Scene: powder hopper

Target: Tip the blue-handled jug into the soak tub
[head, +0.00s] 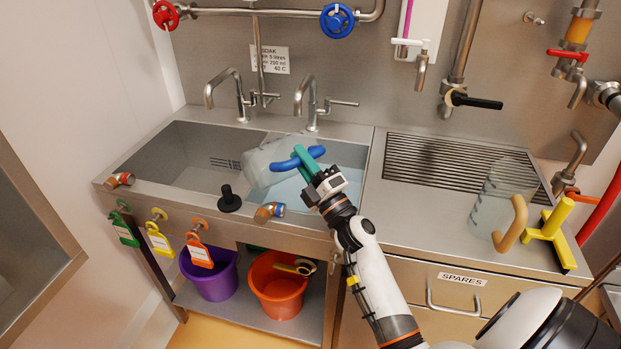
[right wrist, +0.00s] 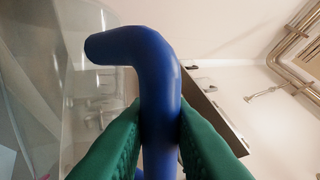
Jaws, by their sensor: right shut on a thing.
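In the right wrist view the green fingers (right wrist: 160,150) press on both sides of the blue handle (right wrist: 158,85), and the clear jug wall (right wrist: 95,90) is at the left. Whether liquid is leaving the jug cannot be made out. My left gripper is not in view.
A second clear jug with a tan handle (head: 515,219) stands on the right counter beside a yellow stand (head: 551,232). Two taps (head: 310,95) rise behind the basins. A black plug (head: 229,199) sits on the front rim. Purple (head: 210,275) and orange (head: 277,288) buckets are below.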

